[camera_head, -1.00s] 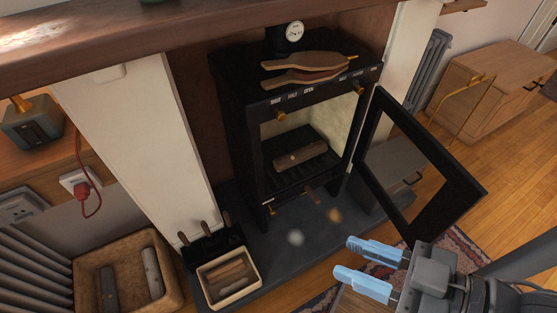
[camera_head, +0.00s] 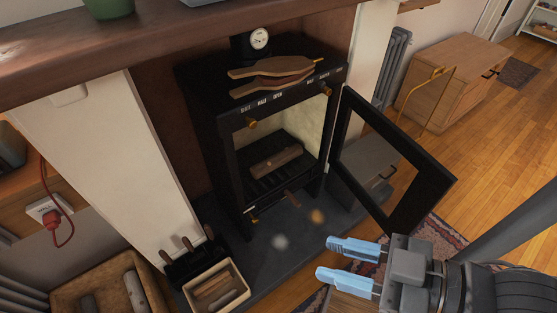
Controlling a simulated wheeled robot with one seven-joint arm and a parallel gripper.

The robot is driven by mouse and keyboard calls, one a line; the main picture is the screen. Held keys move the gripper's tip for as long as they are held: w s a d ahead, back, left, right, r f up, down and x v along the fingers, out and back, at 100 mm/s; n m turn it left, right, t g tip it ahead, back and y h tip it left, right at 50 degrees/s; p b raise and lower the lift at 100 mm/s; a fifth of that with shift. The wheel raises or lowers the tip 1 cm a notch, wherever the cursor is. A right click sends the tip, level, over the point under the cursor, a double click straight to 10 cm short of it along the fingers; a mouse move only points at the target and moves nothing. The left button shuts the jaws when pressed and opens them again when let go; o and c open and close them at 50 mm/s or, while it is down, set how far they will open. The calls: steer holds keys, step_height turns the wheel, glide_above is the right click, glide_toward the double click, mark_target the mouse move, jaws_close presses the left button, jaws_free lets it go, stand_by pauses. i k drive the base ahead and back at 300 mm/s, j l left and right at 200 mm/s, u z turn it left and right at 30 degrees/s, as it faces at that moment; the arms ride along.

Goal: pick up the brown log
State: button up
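A brown log (camera_head: 276,161) lies on the dark grate inside the black stove (camera_head: 232,165), whose glass door (camera_head: 390,165) stands open to the right. My gripper (camera_head: 338,260) is at the lower right, in front of and below the stove opening. Its two light blue fingers are apart with nothing between them, and they point left. It is well clear of the log. More logs lie in a basket (camera_head: 62,296) at the lower left, one brownish-grey and one darker, partly cut off by the frame.
The open door's frame stands close above my gripper. A small box of sticks (camera_head: 241,294) and a dark tool holder (camera_head: 176,272) stand left on the hearth. Wooden paddles (camera_head: 272,70) lie on the stove top. A mantel (camera_head: 180,45) overhangs. Wooden floor (camera_head: 500,130) is free at right.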

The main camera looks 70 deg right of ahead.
mark_target(262, 169)
steer(key=i+z, duration=0.25)
steer(key=z, duration=0.25)
steer(key=i+j+z, duration=0.2)
steer(key=z, duration=0.3)
steer(key=i, duration=0.05)
